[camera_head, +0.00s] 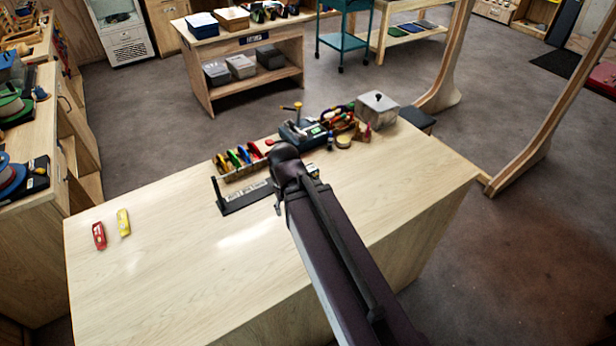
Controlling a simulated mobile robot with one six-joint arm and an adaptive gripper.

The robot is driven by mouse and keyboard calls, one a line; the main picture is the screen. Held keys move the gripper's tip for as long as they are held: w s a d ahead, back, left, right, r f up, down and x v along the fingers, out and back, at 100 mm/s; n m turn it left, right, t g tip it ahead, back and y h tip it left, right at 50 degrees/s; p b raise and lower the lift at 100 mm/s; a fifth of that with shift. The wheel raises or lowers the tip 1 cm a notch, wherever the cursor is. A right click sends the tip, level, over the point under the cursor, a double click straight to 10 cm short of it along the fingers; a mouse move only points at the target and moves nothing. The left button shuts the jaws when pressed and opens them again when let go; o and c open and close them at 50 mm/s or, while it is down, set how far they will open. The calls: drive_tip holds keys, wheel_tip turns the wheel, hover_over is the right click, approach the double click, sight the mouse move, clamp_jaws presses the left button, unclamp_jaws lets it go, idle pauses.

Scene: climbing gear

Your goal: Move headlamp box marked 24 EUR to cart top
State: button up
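I cannot make out a headlamp box with a 24 EUR mark; no price text is readable at this size. Boxes that could include it stand on the far wooden bench: a blue-and-white box (202,25) and a tan box (232,18) on top, and grey boxes (241,66) on its shelf. A teal wheeled cart (343,42) stands right of that bench, its top cut by the upper picture edge. My dark arm reaches over the near wooden table. My gripper (279,203) is mostly hidden by the arm's end, so its opening and contents cannot be seen.
The near table (150,265) holds a red item (99,235), a yellow item (123,222), a black stand (245,198), colourful gear and a grey box (377,105). A wooden frame (540,140) stands at right. Open floor lies between table and far bench.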

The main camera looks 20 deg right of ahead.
drive_tip(key=o, duration=0.6)
drive_tip(key=shift+w, duration=0.3)
drive_tip(key=n+p, duration=0.1)
drive_tip(key=n, duration=0.1)
approach(309, 169)
drive_tip(key=shift+w+r, duration=0.1)
wheel_tip(309, 169, down, 9)
drive_tip(key=b, duration=0.8)
drive_tip(key=shift+r+b, duration=0.2)
drive_tip(key=shift+b, duration=0.1)
drive_tip(key=shift+f, duration=0.1)
